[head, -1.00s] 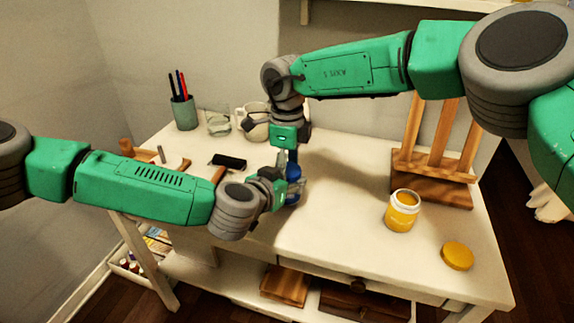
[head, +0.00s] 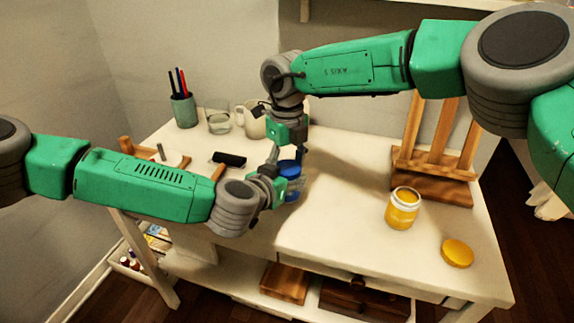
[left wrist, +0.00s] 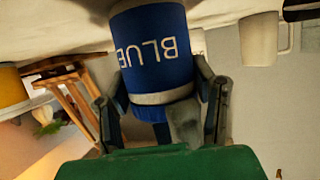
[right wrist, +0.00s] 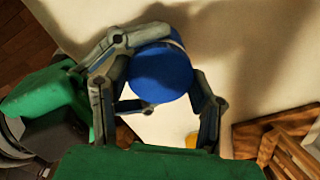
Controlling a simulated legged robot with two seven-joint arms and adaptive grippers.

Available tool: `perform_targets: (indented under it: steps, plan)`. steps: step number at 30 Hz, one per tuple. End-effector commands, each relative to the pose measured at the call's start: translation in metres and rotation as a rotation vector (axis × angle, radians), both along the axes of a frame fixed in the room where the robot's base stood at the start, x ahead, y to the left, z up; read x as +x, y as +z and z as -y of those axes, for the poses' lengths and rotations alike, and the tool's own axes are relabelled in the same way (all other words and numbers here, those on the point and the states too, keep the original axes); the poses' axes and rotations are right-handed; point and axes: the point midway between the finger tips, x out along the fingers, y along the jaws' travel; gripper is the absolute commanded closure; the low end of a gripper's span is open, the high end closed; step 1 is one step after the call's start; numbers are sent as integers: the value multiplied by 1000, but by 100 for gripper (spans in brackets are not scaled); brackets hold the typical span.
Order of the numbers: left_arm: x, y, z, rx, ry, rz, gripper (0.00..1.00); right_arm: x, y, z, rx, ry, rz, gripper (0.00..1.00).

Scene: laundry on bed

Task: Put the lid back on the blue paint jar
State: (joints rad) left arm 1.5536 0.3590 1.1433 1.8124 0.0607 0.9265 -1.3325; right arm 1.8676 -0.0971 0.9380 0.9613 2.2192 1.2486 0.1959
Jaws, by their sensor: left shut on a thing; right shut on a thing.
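The lid fills the space between the right fingers in the right wrist view (right wrist: 160,75). A pale band of the jar shows beside the lid. I cannot tell whether the lid is fully seated.
An open yellow paint jar (head: 402,208) and its yellow lid (head: 457,253) are at the right. A wooden easel (head: 432,170) stands behind them. A pen cup (head: 184,110), a glass (head: 219,123), a mug (head: 252,122) and a black object (head: 229,160) are at the back left.

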Motion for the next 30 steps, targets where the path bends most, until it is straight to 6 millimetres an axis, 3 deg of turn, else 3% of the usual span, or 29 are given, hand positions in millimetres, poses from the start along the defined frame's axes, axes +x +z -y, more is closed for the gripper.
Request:
perform_targets:
  steps: [4,5,6,16,25,30]
  plan:
    - [0,-1,0,0,-1,-1,100,0,0,0,1,2,1,84]
    - [0,-1,0,0,-1,-1,100,0,0,0,1,2,1,39]
    - [-1,-1,0,0,-1,-1,100,0,0,0,1,3,1,29]
    - [-1,-1,1,-1,-3,-1,100,0,4,-2,3,5,1,29]
    - [-1,-1,1,0,-4,-2,100,0,40,-2,3,5,3,29]
    - [-1,-1,1,0,-2,-1,100,0,46,-1,1,5,0,29]
